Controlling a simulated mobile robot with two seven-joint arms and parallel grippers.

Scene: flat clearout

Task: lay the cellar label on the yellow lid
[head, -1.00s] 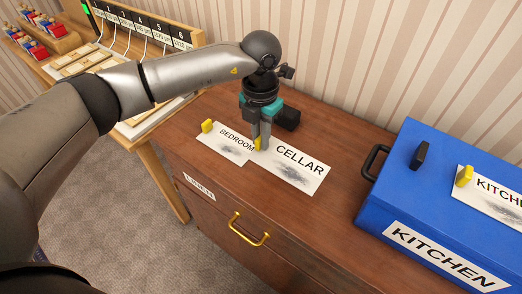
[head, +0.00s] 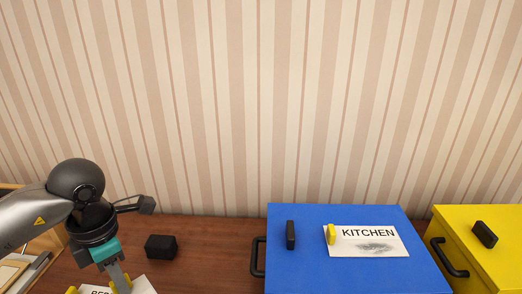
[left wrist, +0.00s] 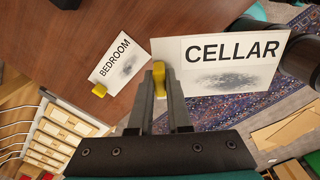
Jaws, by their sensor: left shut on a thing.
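My left gripper (head: 118,277) is at the bottom left of the head view, over the brown dresser. It is shut on the yellow tab of the cellar label (left wrist: 232,52). In the left wrist view the label reads CELLAR above a grey smudge and extends right from the fingers (left wrist: 160,88). It seems raised, overlapping the dresser edge and carpet; its height is unclear. In the head view it is mostly cut off. The yellow lid (head: 465,225), with a black knob, tops a yellow box at the far right. My right gripper is not in view.
A blue box (head: 300,270) with a black knob and a KITCHEN label (head: 385,247) on its lid stands between my left gripper and the yellow box. The BEDROOM label (left wrist: 118,62) lies on the dresser (head: 205,250). A small black block (head: 160,247) stands near the wall.

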